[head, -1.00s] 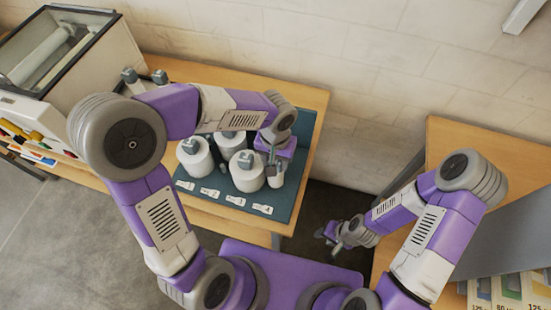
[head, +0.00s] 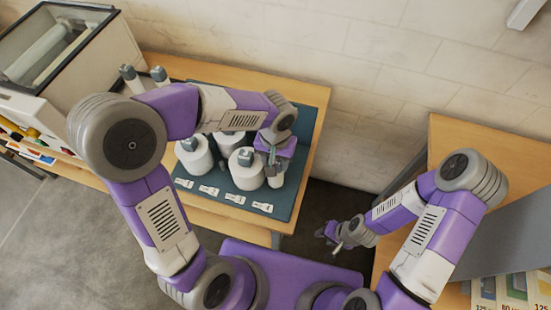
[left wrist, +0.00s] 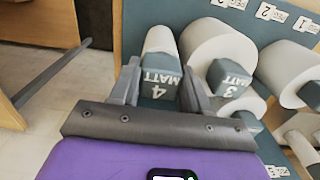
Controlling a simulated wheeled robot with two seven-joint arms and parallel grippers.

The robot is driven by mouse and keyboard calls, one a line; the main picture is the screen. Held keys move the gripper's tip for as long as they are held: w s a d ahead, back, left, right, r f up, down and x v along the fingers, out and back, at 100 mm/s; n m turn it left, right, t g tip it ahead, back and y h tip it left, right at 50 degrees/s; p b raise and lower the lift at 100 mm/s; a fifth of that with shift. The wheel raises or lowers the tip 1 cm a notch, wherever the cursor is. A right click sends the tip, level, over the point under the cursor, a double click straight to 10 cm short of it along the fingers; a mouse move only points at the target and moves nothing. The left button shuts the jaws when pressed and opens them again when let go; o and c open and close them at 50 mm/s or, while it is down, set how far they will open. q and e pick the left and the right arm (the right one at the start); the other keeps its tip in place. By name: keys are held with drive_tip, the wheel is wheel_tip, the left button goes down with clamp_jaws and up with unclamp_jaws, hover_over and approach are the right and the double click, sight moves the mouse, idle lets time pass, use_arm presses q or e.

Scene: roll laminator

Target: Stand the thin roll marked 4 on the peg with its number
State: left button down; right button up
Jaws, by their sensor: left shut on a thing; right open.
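The thin white roll marked 4 (left wrist: 159,43) has a grey end block reading "4 MATT" (left wrist: 160,84). My left gripper (left wrist: 157,90) is shut on that block, one finger on each side. In the head view the roll (head: 276,180) shows below my left gripper (head: 274,157), upright at the right end of the blue-green board (head: 296,178). The arm hides its upper part. Its foot and any peg under it are hidden, so I cannot tell whether it is seated. My right gripper (head: 337,238) is open and empty, away from the board.
A thicker roll marked 3 (left wrist: 212,45) stands close beside roll 4. Other thick rolls (head: 194,157) stand further left on the board. Number labels (head: 236,199) line its front edge. The laminator (head: 60,60) is at the far left; a second table (head: 490,150) is at the right.

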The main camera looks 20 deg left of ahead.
use_arm(q)
drive_tip(key=shift+f+b, duration=0.6)
drive_tip(key=shift+f, duration=0.25)
drive_tip(key=shift+c, duration=2.3)
unclamp_jaws()
drive_tip(key=shift+r+p, duration=3.05)
drive_tip(key=shift+r, duration=1.05)
drive_tip(key=shift+f, duration=0.1)
drive_tip(key=shift+s, duration=0.1)
